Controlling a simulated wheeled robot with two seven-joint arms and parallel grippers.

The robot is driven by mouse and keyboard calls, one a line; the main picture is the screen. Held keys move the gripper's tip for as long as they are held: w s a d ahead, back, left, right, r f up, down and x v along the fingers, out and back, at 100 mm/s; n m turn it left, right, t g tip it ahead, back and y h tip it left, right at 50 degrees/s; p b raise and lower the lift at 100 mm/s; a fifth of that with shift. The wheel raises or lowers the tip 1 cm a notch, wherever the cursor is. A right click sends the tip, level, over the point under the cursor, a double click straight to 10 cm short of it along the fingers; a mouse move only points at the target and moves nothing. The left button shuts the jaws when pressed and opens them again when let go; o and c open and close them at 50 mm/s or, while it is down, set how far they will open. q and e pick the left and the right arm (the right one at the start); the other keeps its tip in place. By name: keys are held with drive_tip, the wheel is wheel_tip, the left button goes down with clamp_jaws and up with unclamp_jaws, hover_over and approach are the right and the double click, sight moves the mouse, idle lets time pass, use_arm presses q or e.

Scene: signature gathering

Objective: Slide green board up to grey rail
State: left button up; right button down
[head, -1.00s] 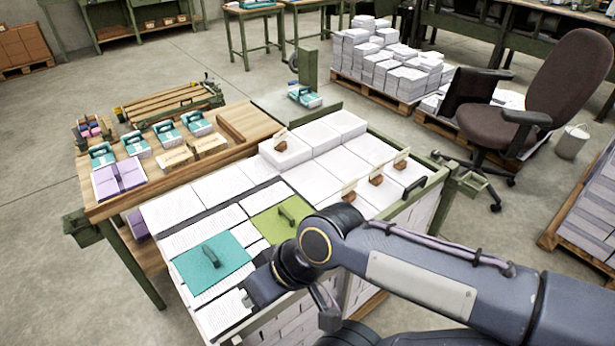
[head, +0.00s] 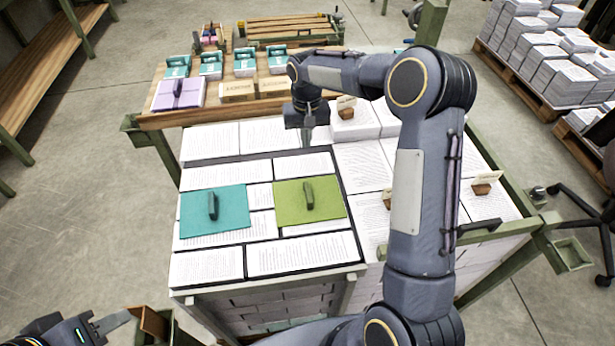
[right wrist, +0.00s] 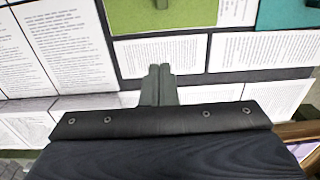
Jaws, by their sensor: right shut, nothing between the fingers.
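The green board (head: 310,201) lies flat on printed sheets, with a dark upright handle on it; its edge also shows at the top of the right wrist view (right wrist: 160,14). A dark grey strip (head: 232,161), perhaps the grey rail, crosses behind it, with a row of sheets between. My right gripper (head: 306,143) is shut and empty, pointing down over the sheets behind the green board, apart from it. Its closed fingers (right wrist: 160,72) show in the right wrist view. My left gripper (head: 120,319) is at the bottom left, away from the boards; its jaw opening is unclear.
A teal board (head: 213,210) with a handle lies left of the green one, a narrow gap between. White paper stacks with brown wooden holders (head: 482,186) stand at the right. A wooden table (head: 150,119) behind holds purple and teal-topped packs. My right arm hides part of the stacks.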

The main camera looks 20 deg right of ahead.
sight(308, 196)
drive_tip(key=f, duration=1.1)
drive_tip(key=shift+w+a+f, duration=0.1)
drive_tip(key=shift+w+f, duration=0.1)
drive_tip(key=shift+w, duration=0.1)
drive_tip(key=s, duration=0.3)
drive_tip(key=shift+s+a+r+p, duration=0.1)
drive_tip(key=shift+a+r+p, duration=0.1)
drive_tip(key=shift+a+p, duration=0.2)
drive_tip(key=shift+s+a, duration=0.1)
drive_tip(key=shift+s, duration=0.2)
drive_tip(key=shift+f, duration=0.1)
